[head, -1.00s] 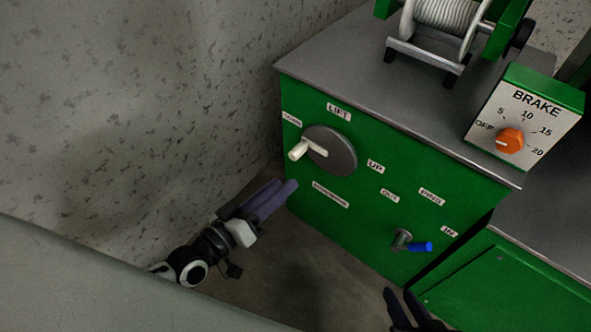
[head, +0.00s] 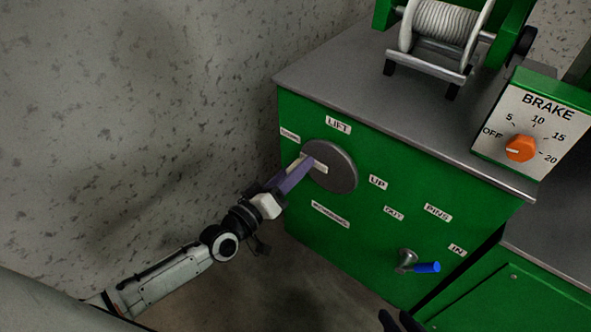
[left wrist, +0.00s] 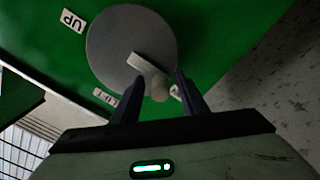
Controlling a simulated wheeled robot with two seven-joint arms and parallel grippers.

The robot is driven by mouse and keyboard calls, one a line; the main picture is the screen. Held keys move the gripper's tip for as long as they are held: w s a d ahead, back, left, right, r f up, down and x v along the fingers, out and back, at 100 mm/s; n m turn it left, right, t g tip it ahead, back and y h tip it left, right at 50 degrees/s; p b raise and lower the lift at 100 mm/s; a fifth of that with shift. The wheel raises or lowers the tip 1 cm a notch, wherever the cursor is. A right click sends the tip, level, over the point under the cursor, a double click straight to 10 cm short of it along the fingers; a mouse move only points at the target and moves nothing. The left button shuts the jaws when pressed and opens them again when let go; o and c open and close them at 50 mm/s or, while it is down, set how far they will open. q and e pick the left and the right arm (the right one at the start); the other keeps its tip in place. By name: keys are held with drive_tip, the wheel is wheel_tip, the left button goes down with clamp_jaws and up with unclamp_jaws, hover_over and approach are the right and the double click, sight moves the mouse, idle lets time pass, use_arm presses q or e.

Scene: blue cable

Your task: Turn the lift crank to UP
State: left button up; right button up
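The lift crank is a grey disc (head: 340,172) with a pale bar and handle, on the green cabinet front under the LIFT label (head: 338,125). Its handle points left, toward the label at the disc's left; the UP label (head: 378,182) is at the lower right. My left gripper (head: 304,164) is at the handle. In the left wrist view the crank handle (left wrist: 159,90) lies between its two open fingers (left wrist: 155,82), with gaps visible on both sides. My right gripper (head: 398,320) shows only as dark fingertips at the bottom edge, apparently spread.
A blue-handled PINS crank (head: 426,267) sticks out lower right on the same cabinet. A BRAKE box (head: 530,125) with an orange knob and a cable drum (head: 447,22) stand on the grey top. A speckled wall (head: 150,100) is at left.

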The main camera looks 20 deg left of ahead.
use_arm(q)
clamp_jaws()
